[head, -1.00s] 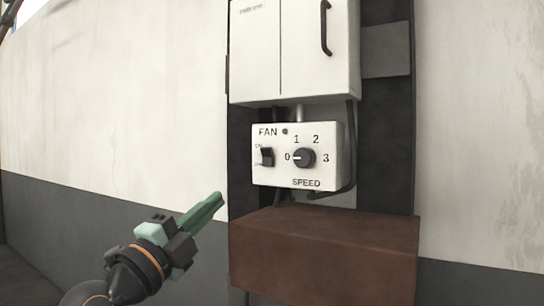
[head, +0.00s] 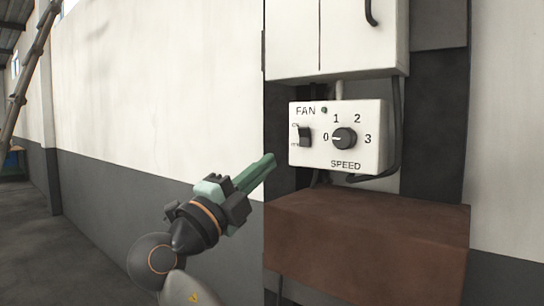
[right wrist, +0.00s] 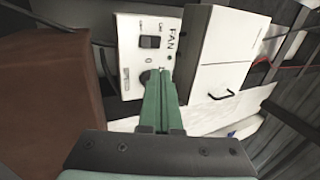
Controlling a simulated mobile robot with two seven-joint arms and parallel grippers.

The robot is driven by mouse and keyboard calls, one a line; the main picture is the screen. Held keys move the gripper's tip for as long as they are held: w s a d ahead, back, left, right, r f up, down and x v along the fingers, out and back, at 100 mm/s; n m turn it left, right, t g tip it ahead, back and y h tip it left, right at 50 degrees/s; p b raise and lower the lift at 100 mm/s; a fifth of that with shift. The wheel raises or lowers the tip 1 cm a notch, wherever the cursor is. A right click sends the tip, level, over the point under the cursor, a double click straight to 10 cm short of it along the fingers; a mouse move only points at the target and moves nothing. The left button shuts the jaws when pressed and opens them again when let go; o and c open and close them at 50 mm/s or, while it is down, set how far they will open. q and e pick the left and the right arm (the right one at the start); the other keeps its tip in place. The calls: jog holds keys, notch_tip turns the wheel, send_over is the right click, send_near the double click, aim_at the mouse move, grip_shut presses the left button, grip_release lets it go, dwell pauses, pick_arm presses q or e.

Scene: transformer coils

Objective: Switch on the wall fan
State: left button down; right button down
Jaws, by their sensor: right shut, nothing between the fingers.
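The fan control box (head: 310,158) is a white panel on the wall, marked FAN and SPEED. It carries a black rocker switch (head: 305,137) on its left and a black speed knob (head: 344,138), whose pointer is toward 0. A small lamp (head: 324,110) beside FAN looks dark green. My right gripper (head: 270,160) has green fingers that are shut and empty, to the left of and slightly below the switch, apart from the box. In the right wrist view the fingers (right wrist: 160,80) hide part of the box, and the switch (right wrist: 150,42) shows beyond them. My left gripper is not in view.
A white cabinet (head: 340,40) hangs above the control box. A brown box-shaped block (head: 370,235) juts out below it. Black cables (head: 396,130) run down beside the control box. The wall to the left is bare, with open floor at far left.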

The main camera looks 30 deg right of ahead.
jog(key=p, duration=0.4)
send_near(313, 125)
jog(key=x, duration=0.4)
jog(key=shift+w+d+r, duration=0.15)
jog(key=shift+d+r, duration=0.1)
jog(key=shift+d, duration=0.05)
jog(key=shift+w+d+r+y, duration=0.1)
jog(key=shift+d+r+y, duration=0.1)
jog(key=shift+y, duration=0.2)
